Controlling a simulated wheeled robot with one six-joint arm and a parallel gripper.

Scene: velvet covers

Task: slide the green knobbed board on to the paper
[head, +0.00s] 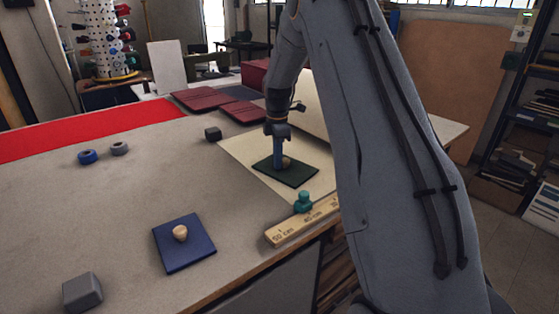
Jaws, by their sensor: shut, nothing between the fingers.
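The dark green board (286,173) with a round wooden knob (287,162) lies flat on the cream paper (242,153), toward the paper's near part. Cream paper shows around the board's left and far sides. My gripper (278,165) is shut, pointing down over the board, beside the knob on its left. I cannot tell whether the fingertips touch the board or the knob. My arm hides the right part of the paper and table.
A blue knobbed board (185,250) lies nearer, at the left. A wooden ruler (288,233) and a teal knobbed piece (303,202) lie by the front edge. Dark red covers (200,98) lie behind.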

